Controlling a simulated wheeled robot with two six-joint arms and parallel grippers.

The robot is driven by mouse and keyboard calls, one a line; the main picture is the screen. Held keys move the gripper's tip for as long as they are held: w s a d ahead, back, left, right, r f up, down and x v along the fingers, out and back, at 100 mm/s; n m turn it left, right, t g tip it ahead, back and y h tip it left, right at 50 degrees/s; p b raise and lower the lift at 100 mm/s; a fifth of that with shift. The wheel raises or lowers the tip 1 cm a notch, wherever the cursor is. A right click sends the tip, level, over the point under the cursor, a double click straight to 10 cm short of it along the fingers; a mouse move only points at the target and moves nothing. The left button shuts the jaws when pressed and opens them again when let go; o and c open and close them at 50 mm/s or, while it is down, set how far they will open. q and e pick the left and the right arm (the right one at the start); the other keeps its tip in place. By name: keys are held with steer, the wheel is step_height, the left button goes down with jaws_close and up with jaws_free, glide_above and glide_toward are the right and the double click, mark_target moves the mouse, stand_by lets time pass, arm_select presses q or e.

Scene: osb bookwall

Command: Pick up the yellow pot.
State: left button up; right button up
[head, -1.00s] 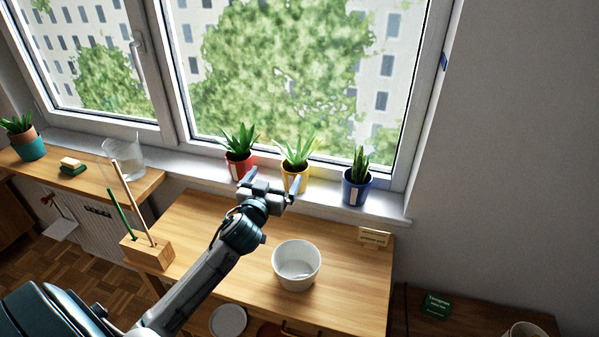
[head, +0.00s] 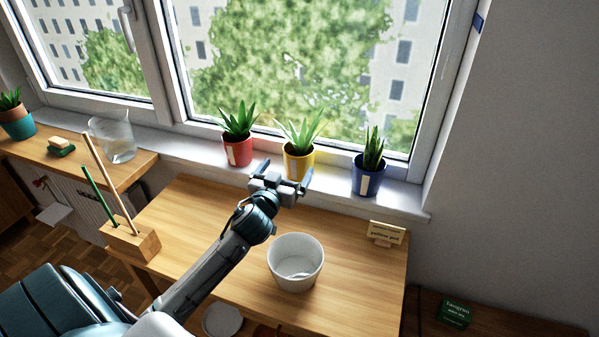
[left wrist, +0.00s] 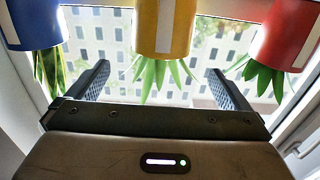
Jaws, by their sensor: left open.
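The yellow pot (head: 299,165) holds a spiky green plant and stands upright on the windowsill, between a red pot (head: 238,151) and a blue pot (head: 369,180). My left gripper (head: 285,170) is open and empty, just in front of the yellow pot and partly covering its lower part in the head view. In the left wrist view, which is upside down, the yellow pot (left wrist: 164,27) lies ahead, roughly centred between the two open fingers (left wrist: 162,82). I see no contact with it. My right gripper is not in view.
A white empty pot (head: 296,262) stands on the wooden table (head: 340,240) below my arm. A small sign (head: 386,233) is at the table's right edge. A wooden block with sticks (head: 131,240) stands left. The red and blue pots flank the yellow one closely.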

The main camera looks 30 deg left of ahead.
mark_target(294, 160)
arm_select(q)
steer(key=shift+w+f, duration=0.15)
steer(key=shift+f, duration=0.25)
steer(key=p+x, duration=0.1)
steer(key=x, duration=0.4)
steer(key=shift+w, duration=0.15)
steer(key=shift+w+a+r+p, duration=0.15)
steer(key=shift+w+p, duration=0.1)
steer(key=shift+p, duration=0.15)
steer(key=p+x, duration=0.2)
steer(key=x, duration=0.2)
steer(key=shift+w+a, duration=0.1)
steer(key=shift+w, duration=0.2)
steer(key=c, duration=1.2)
steer(key=shift+c, duration=0.3)
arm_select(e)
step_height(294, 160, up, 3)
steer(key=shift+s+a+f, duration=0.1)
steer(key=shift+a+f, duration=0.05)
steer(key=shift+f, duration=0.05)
